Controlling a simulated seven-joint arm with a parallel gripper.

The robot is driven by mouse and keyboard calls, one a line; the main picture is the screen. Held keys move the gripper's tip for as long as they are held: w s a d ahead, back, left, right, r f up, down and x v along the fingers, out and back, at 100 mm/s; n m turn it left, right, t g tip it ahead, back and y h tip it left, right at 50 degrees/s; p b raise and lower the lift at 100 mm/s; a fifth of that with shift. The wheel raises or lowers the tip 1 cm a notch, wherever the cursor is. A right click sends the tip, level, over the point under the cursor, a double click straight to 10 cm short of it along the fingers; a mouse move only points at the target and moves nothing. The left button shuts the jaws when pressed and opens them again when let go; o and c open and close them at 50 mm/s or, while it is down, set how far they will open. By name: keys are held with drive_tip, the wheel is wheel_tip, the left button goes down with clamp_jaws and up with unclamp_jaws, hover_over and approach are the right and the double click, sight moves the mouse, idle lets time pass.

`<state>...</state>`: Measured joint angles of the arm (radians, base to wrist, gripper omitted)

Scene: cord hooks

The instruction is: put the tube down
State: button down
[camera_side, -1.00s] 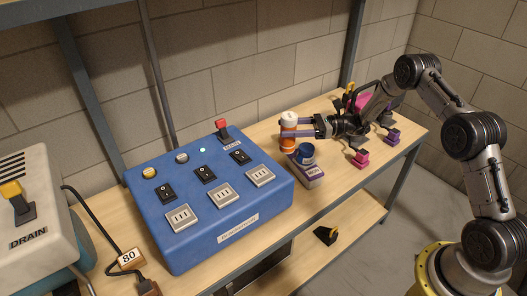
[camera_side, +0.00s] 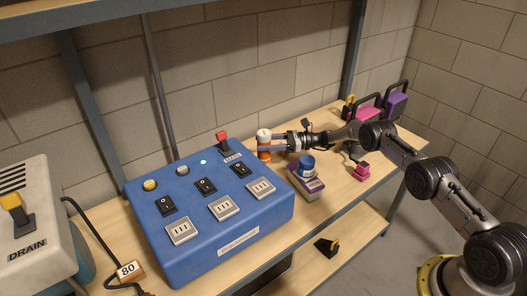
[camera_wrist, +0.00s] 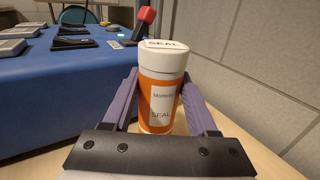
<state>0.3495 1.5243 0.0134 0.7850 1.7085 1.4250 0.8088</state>
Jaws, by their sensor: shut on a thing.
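The tube is an orange cylinder with a white cap (camera_side: 264,135). It stands upright near the back right corner of the blue box in the side view. In the wrist view the tube (camera_wrist: 158,105) shows the word SEAL on its cap and label. My gripper (camera_side: 270,144) reaches in from the right, with its two purple fingers shut on the tube's sides. The tube's base is low, close to the wooden bench; I cannot tell whether it touches.
The blue switch box (camera_side: 215,215) with a red switch (camera_side: 223,142) is left of the tube. A block wall stands behind.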

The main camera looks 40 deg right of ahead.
drive_tip(key=shift+w+f, duration=0.45)
drive_tip(key=shift+f, duration=1.5)
drive_tip(key=shift+f, duration=0.15)
drive_tip(key=shift+c, duration=0.9)
unclamp_jaws()
